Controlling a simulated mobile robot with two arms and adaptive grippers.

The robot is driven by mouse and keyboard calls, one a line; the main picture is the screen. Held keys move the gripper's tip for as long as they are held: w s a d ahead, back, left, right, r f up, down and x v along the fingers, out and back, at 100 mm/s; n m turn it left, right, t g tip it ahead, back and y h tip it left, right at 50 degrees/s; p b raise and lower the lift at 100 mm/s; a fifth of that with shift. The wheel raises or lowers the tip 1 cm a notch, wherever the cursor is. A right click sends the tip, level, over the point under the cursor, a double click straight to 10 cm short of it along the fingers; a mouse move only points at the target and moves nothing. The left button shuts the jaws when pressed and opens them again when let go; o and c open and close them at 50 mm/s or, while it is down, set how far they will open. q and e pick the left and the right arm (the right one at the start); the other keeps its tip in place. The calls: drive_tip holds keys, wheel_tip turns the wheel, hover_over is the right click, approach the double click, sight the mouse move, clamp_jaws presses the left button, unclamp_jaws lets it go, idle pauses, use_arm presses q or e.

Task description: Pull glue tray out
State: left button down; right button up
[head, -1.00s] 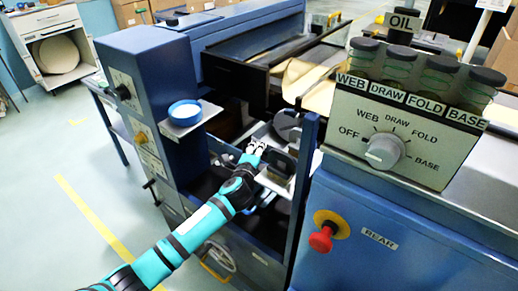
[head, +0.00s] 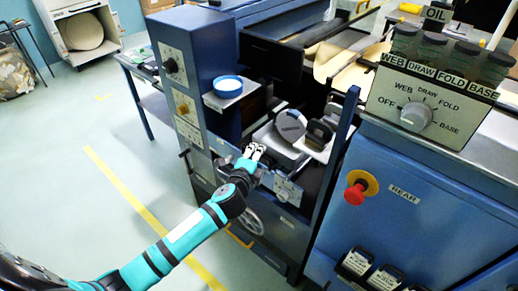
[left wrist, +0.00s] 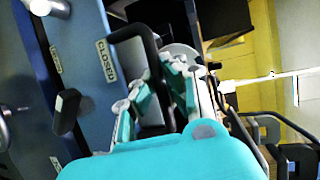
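In the head view, a pale tray-like ledge (head: 262,135) sits in the machine opening, with a grey round part (head: 291,126) and a dark block near it; I cannot tell for sure that this is the glue tray. My left gripper (head: 254,152) is at the front of the opening, just below the ledge. In the left wrist view, a black loop handle (left wrist: 147,45) stands beside a blue panel marked CLOSED (left wrist: 106,61). The left gripper's fingers (left wrist: 155,95) are apart, near and partly overlapping the handle; contact is unclear. My right gripper is out of view.
A blue bowl (head: 228,86) stands on a small shelf left of the opening. A blue cabinet marked REAR (head: 400,195) with a red button (head: 355,194) stands close on the right. The floor (head: 80,190) on the left is clear.

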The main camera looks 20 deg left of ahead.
use_arm(q)
drive_tip(key=shift+f, duration=0.15)
drive_tip(key=c, duration=1.6)
unclamp_jaws()
drive_tip(key=shift+c, duration=0.2)
drive_tip(key=s+r, duration=0.2)
drive_tip(key=s, duration=0.9)
drive_tip(key=shift+s+d+r, duration=0.15)
drive_tip(key=shift+s+d, duration=0.15)
drive_tip(key=shift+s, duration=0.05)
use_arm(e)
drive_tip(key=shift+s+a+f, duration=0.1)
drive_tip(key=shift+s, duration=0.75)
